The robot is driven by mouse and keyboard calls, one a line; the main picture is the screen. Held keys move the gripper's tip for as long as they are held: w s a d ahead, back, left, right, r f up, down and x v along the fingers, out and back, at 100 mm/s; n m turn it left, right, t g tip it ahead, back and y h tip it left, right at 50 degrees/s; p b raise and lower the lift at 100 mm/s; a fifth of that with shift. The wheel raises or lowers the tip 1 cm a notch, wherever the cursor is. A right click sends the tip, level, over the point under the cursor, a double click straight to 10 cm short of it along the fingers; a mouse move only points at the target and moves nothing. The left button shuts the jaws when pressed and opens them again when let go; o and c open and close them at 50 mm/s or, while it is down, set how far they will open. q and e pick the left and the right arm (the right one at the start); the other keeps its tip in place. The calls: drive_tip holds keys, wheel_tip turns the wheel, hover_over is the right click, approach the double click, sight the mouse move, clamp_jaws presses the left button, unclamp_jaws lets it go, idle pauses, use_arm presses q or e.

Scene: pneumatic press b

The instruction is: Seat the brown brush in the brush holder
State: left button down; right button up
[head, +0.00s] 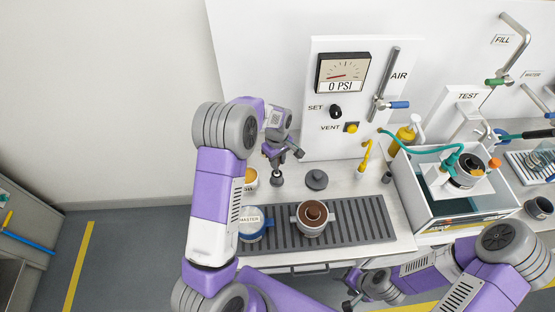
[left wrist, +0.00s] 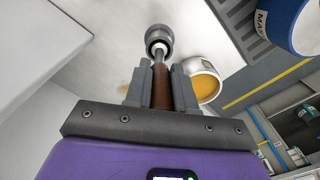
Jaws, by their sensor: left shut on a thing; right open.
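My left gripper (head: 284,153) is shut on the brown brush (left wrist: 162,88), whose brown handle sits between the fingers in the left wrist view. The brush's paler far end points at a grey round cup, which looks like the brush holder (left wrist: 158,37). The brush end overlaps the cup's mouth there; I cannot tell how deep it sits. In the head view the holder (head: 277,182) is a small dark-grey piece on the counter just below my left gripper. The brush is mostly hidden there by the gripper. My right gripper (head: 353,290) is open and empty in front of the counter's edge.
A cup with yellow contents (head: 250,178) stands close left of the holder. A grey lid (head: 317,180) lies to its right. A ribbed grey mat (head: 365,222) holds a blue "MASTER" pot (head: 250,233) and a pot with brown contents (head: 312,216). The gauge panel (head: 333,140) stands behind.

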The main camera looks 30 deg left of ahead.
use_arm(q)
drive_tip(key=shift+f+b, duration=0.8)
drive_tip(key=shift+f, duration=0.4)
drive_tip(key=c, duration=0.9)
unclamp_jaws()
drive_tip(key=shift+o, duration=0.2)
drive_tip(key=shift+r+p, duration=0.45)
drive_tip(key=shift+r, duration=3.35)
